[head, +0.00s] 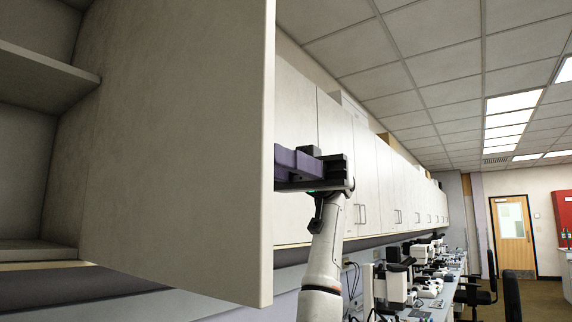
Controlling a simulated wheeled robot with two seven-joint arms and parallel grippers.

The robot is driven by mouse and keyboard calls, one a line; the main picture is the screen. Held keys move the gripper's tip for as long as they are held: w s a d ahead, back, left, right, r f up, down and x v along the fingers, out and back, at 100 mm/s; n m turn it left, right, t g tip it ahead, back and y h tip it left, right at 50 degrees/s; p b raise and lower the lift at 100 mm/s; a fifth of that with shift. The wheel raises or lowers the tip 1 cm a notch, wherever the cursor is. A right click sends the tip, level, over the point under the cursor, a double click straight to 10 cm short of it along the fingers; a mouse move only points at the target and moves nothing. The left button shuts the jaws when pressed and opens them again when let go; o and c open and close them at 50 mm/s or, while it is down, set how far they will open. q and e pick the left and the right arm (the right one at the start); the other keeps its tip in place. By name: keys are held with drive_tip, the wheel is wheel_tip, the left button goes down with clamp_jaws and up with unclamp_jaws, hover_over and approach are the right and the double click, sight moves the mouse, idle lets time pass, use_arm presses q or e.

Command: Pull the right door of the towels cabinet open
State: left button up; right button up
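The right door (190,130) of the cabinet stands wide open. Its pale inner face fills the left-middle of the head view, and its free edge is toward me. The open cabinet with bare shelves (45,72) shows at the far left; no towels are visible. My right gripper (298,168) is at the outer side of the door, just past its free edge, pointing left. Its fingertips are hidden behind the door, as is any handle there, so I cannot tell whether it touches or holds anything. My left gripper is not in view.
A row of closed wall cabinets (364,165) with bar handles runs away to the right. Below it, a bench (436,304) carries microscopes (397,283). Dark chairs (477,290) stand beside the bench. A wooden door (513,238) is at the far end.

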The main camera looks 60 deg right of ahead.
drive_tip(key=d, duration=0.6)
drive_tip(key=shift+d+p, duration=0.2)
drive_tip(key=shift+p, duration=0.2)
drive_tip(key=shift+c, duration=0.6)
